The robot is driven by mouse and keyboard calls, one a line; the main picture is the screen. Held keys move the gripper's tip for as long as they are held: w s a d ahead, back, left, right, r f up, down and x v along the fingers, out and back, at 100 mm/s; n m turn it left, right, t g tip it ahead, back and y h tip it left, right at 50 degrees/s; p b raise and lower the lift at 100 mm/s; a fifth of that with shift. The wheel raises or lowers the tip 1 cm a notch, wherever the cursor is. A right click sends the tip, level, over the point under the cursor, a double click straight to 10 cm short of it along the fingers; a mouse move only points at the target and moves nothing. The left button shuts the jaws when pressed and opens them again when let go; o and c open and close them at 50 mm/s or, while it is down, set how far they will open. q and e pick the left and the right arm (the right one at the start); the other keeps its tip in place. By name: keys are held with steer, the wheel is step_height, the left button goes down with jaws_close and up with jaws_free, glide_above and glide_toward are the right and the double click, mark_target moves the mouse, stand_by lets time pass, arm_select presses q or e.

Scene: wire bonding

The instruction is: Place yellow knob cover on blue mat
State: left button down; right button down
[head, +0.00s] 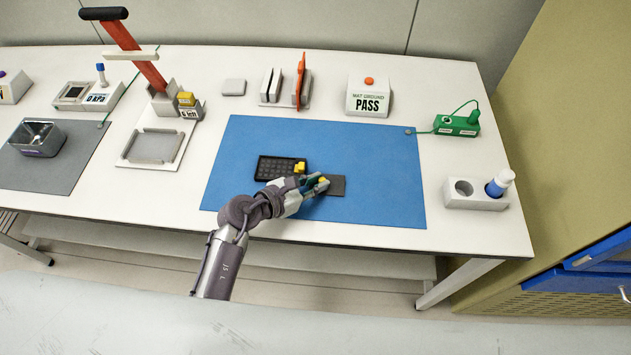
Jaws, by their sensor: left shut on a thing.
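The blue mat (380,150) lies flat on the middle of the white bench. My left gripper (324,184) is low over the mat, beside a dark square pad (338,188). It is shut on a small yellow piece (323,180), mostly hidden by the fingers. I cannot tell for sure whether this piece is the yellow knob cover or whether it touches the pad. Another yellow piece (300,167) sits at the right end of a black tray (268,166) on the mat. A yellow block (186,98) tops a small grey box at the back left. My right gripper is out of view.
A PASS box (369,98) and a rack with an orange board (301,82) stand behind the mat. A green box (457,124) and a white holder with a blue bottle (497,184) stand right. The mat's right part is clear.

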arm_select(q)
steer(key=c, duration=1.1)
jaws_free()
steer(key=shift+f, duration=0.15)
steer(key=shift+r, duration=0.3)
steer(key=v, duration=1.2)
steer(key=shift+f+b, duration=0.1)
steer(key=shift+b, duration=0.25)
